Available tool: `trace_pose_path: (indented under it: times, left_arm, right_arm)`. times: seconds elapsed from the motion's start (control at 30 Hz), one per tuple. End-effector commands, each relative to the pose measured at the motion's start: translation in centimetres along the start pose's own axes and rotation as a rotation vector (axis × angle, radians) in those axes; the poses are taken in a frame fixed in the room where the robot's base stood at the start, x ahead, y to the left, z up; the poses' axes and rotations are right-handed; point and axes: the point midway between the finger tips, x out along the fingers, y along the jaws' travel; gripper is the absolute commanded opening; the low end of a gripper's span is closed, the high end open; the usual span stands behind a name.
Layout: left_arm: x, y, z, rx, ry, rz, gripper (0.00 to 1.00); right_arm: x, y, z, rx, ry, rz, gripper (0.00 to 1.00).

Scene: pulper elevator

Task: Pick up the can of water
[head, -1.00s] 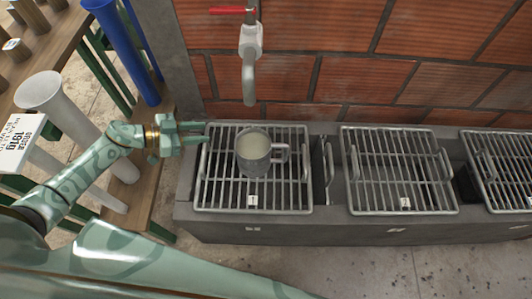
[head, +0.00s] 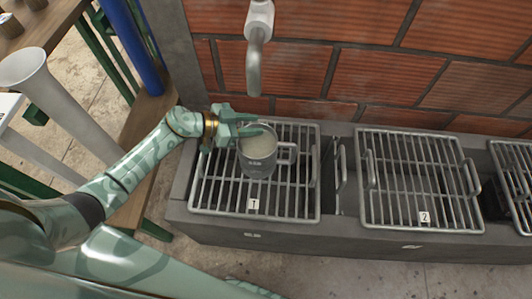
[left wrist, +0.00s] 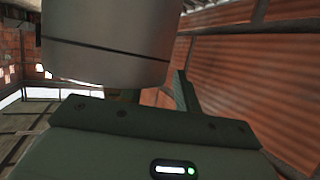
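The can of water (head: 258,166) is a grey metal mug with a side handle and pale liquid inside. It stands upright on the left grate, labelled 1. My left gripper (head: 250,124) is at the can's upper left, its fingers apart and reaching over or beside the rim. Whether they touch it I cannot tell. In the left wrist view the can's wall (left wrist: 108,45) fills the upper left, close to the palm, with one finger to its right; the other finger is hidden. My right gripper is not in view.
The left grate (head: 205,205) and a second grate (head: 422,218) lie on a grey trough against a brick wall (head: 370,80). A tap (head: 254,70) hangs above and behind the can. A wooden bench with a blue pipe (head: 130,40) and grey pipe (head: 65,105) is at left.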

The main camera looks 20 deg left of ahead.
Motion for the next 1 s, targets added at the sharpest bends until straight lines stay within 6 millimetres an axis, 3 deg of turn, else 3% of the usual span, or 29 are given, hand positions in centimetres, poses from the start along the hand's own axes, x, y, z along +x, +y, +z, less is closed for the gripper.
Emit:
trace_pose_path:
  times: [0.13,0.27,1.0]
  left_arm:
    - [-0.07,-0.02,-0.18,0.001,0.001,-0.001,0.33]
    - [-0.08,-0.02,-0.16,0.001,0.001,-0.001,0.0]
    - [-0.11,-0.05,0.01,0.0,-0.002,-0.002,0.0]
  right_arm:
    - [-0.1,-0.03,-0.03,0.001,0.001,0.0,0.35]
    - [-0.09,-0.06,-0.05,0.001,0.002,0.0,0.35]
    - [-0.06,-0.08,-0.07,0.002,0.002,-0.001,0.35]
